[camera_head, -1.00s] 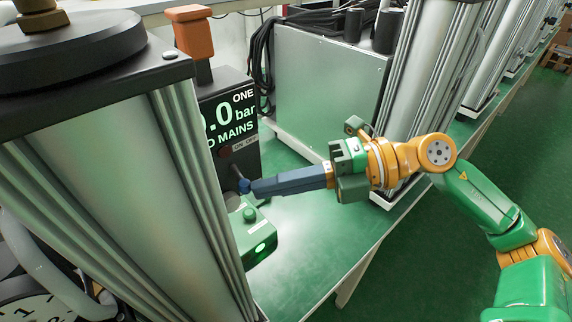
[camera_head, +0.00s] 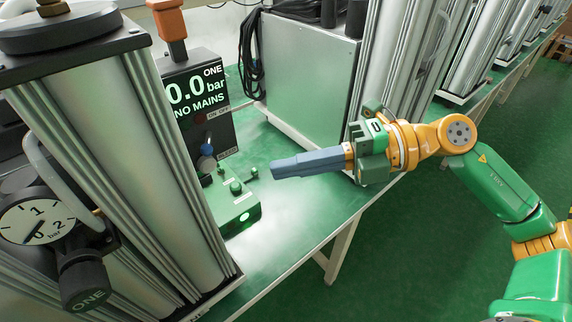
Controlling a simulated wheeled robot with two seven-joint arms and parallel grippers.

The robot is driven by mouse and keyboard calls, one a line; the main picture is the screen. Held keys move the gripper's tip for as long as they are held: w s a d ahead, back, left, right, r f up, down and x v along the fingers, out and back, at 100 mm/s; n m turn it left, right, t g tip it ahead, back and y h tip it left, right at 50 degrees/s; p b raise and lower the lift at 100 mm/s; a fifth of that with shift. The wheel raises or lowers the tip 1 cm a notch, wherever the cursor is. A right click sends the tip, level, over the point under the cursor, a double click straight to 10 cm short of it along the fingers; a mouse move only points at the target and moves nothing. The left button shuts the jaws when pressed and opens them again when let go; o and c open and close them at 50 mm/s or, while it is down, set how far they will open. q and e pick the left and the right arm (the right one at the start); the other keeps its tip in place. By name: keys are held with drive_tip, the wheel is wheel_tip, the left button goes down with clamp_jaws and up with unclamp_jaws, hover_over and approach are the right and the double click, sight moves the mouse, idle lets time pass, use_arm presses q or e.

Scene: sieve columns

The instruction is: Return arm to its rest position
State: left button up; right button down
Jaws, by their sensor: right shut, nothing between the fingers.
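My right arm (camera_head: 505,185), green and orange, comes in from the right over the bench edge. Its right gripper (camera_head: 275,173), with long blue-grey fingers, is shut and empty. It points left, above the green bench. The fingertips are apart from the small green box with buttons (camera_head: 236,207) to their left and from the dark display unit (camera_head: 203,100) behind it. The display reads ONE, 0.0 bar, NO MAINS. My left gripper is not in view.
A large metal column (camera_head: 130,170) with a pressure gauge (camera_head: 38,222) stands at the left. A grey metal cabinet (camera_head: 308,75) and another column (camera_head: 385,60) stand behind my gripper. More columns line the green bench (camera_head: 275,225). Open floor (camera_head: 420,260) lies right of the bench.

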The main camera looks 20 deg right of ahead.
drive_tip(key=w+a+r+m+t+y, duration=0.1)
drive_tip(key=w+r+m+t+y, duration=0.25)
drive_tip(key=w+m+t, duration=0.4)
drive_tip(key=w+d+f+m+t+h, duration=0.3)
drive_tip(key=d+m+t+h, duration=0.1)
drive_tip(key=m+t+h, duration=0.6)
drive_tip(key=d+f+m+g+h, duration=0.2)
drive_tip(key=d+f+m+h, duration=0.15)
drive_tip(key=f+m, duration=0.35)
drive_tip(key=d+f+m+g+h, duration=0.3)
drive_tip(key=f+m+h, duration=0.15)
drive_tip(key=f, duration=0.35)
drive_tip(key=s+a+f+m+g, duration=0.1)
drive_tip(key=s+a+f+g, duration=0.1)
drive_tip(key=s+f+g, duration=0.65)
drive_tip(key=s+a+f+m+g, duration=0.2)
drive_tip(key=s+f+g, duration=0.2)
drive_tip(key=s+f, duration=0.85)
wheel_tip(320, 180, down, 14)
drive_tip(key=s+g, duration=0.1)
drive_tip(key=s, duration=0.1)
drive_tip(key=s+d+f+g, duration=0.1)
drive_tip(key=s+d+f, duration=0.2)
drive_tip(key=s+f, duration=0.7)
drive_tip(key=shift+s+f+n+h, duration=0.4)
drive_tip(key=shift+s+h, duration=0.05)
drive_tip(key=shift+s, duration=0.65)
